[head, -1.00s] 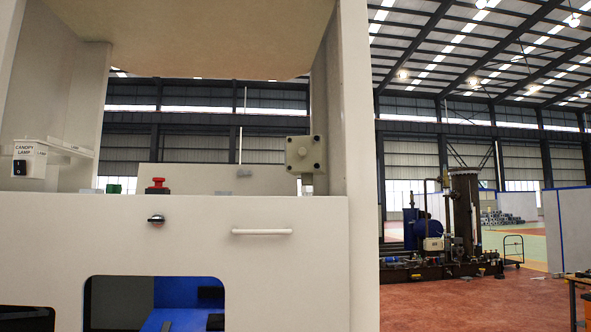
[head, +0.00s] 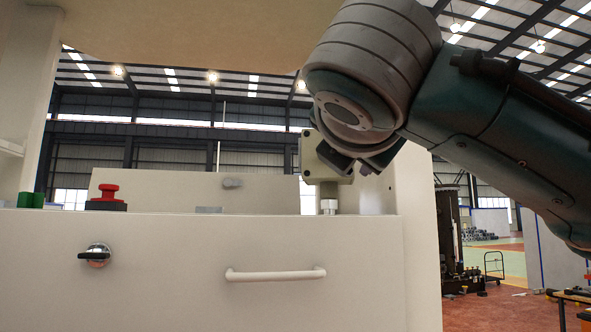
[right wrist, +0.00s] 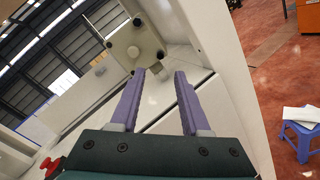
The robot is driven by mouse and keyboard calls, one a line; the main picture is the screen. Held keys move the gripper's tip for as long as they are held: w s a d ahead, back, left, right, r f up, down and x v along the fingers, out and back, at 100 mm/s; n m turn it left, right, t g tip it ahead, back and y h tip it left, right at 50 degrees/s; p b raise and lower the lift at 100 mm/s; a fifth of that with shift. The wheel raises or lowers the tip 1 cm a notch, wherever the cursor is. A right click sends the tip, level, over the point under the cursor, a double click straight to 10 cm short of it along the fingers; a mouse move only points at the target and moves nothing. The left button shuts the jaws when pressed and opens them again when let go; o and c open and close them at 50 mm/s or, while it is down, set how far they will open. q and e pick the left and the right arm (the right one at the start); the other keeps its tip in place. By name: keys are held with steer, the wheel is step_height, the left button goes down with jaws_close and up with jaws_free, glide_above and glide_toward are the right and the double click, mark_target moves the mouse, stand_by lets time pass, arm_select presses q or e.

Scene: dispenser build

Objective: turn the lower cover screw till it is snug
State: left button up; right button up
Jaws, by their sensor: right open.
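A beige box (head: 322,158) stands on a short post on top of the machine's front panel, partly hidden behind my right gripper in the head view. In the right wrist view the box (right wrist: 128,38) shows its face with dark screw heads at the corners, one of them a dark screw head (right wrist: 160,54) nearest the fingers. I cannot tell for sure which is the lower cover screw. My right gripper (right wrist: 160,78) is open with nothing between its purple fingers, pointing toward the box and apparently short of it. My left gripper is not in view.
A beige upright (head: 405,200) stands right of the box. A blue stool (right wrist: 300,135) is on the floor.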

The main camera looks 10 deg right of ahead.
steer(key=p+x, duration=0.5)
steer(key=x, duration=0.2)
steer(key=shift+r, duration=0.15)
steer(key=shift+w+d+f+p, duration=0.1)
steer(key=shift+w+d+p, duration=0.05)
steer(key=shift+w+p, duration=0.2)
steer(key=shift+w+d+f+p, duration=0.1)
steer(key=shift+w+f+p, duration=0.05)
steer(key=shift+w+p, duration=0.15)
jaws_close()
